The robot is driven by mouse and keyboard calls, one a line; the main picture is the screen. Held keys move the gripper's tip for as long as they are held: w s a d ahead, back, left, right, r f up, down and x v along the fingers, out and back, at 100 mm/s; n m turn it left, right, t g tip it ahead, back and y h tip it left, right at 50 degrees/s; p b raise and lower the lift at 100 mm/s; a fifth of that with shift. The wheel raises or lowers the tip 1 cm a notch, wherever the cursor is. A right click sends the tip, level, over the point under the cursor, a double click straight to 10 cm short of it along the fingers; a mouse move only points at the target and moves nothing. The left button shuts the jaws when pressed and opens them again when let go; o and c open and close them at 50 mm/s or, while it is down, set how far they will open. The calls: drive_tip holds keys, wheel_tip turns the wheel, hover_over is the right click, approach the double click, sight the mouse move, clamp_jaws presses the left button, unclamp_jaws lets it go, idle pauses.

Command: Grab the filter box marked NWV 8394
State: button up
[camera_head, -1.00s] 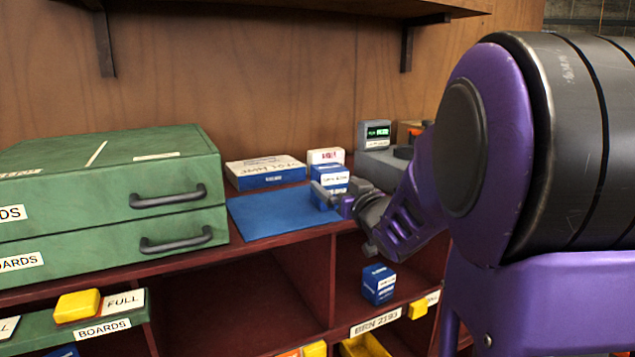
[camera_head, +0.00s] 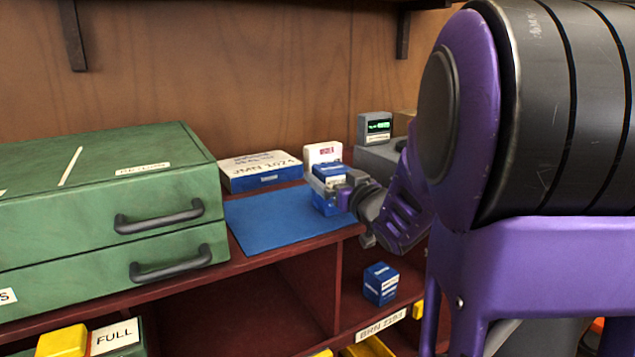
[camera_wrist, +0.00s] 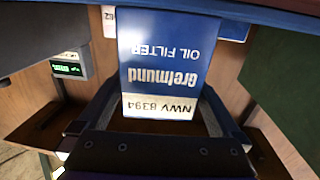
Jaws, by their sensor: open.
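The filter box marked NWV 8394 (camera_wrist: 168,60) shows large and upside down in the wrist view, blue with a white strip, reading Grelmund oil filter. My gripper (camera_wrist: 160,112) is open, with one finger along each side of the box; I cannot tell whether they touch it.
A white box (camera_head: 322,153) stands just behind. A flat box (camera_head: 260,171) lies to the left, beyond the blue mat (camera_head: 285,222). A grey device with a green display (camera_head: 374,127) is at right. A green drawer cabinet (camera_head: 110,200) fills the left. Another blue box (camera_head: 380,284) sits in the lower shelf.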

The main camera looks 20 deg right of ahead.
drive_tip(key=shift+c, duration=0.3)
drive_tip(key=shift+r, duration=0.1)
drive_tip(key=c, duration=1.4)
